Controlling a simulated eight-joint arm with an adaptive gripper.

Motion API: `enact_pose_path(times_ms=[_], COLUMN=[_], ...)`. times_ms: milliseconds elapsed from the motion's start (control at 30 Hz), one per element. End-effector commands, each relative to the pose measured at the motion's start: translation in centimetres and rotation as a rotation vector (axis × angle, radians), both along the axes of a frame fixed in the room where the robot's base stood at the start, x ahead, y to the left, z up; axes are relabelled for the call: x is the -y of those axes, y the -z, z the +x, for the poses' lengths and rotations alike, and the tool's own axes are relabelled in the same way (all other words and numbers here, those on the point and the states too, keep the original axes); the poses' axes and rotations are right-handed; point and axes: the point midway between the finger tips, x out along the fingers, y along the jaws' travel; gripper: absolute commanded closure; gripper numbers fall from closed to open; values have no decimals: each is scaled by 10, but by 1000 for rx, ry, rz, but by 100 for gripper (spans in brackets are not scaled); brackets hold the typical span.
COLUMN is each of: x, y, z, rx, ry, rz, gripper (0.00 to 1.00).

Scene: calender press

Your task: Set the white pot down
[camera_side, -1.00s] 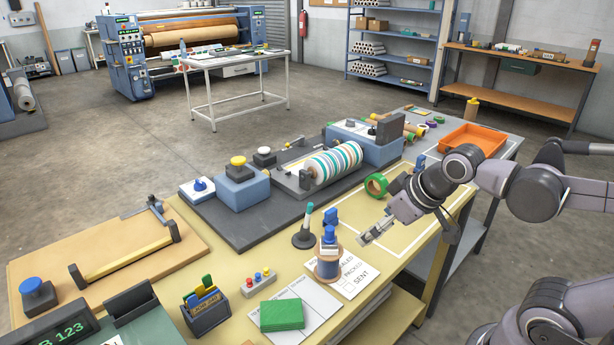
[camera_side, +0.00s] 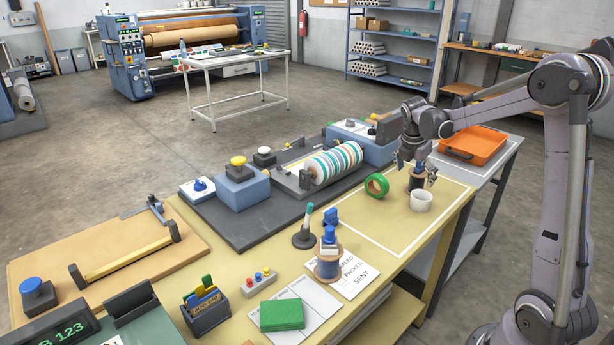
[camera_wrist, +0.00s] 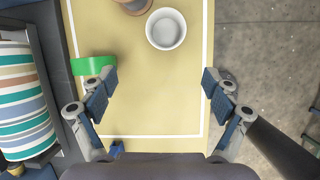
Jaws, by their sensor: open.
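The white pot (camera_side: 421,200) is a small open cup standing upright on the yellow bench (camera_side: 388,232), inside a white outlined area. In the wrist view the pot (camera_wrist: 166,29) is near the top, with its open mouth toward the camera. My gripper (camera_wrist: 160,77) is open and empty. Its fingers are spread wide, with bare bench between them and the pot beyond the fingertips, apart from both. In the side view my gripper (camera_side: 416,168) hangs just behind and above the pot.
A wooden spool (camera_wrist: 132,4) is close to the pot. A striped roller (camera_side: 335,162) stands left. An orange tray (camera_side: 472,145) sits right.

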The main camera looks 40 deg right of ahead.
Motion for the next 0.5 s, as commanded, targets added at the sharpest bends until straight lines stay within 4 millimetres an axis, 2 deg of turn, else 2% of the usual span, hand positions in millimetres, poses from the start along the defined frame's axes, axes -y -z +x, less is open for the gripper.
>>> enact_pose_path(times_ms=[100, 267, 500], x=[16, 25, 39], y=[9, 21, 53], z=[-3, -4, -3], rx=[-53, -73, -70], ry=[-50, -72, -70], rz=[-3, -5, -6], gripper=[12, 12, 12])
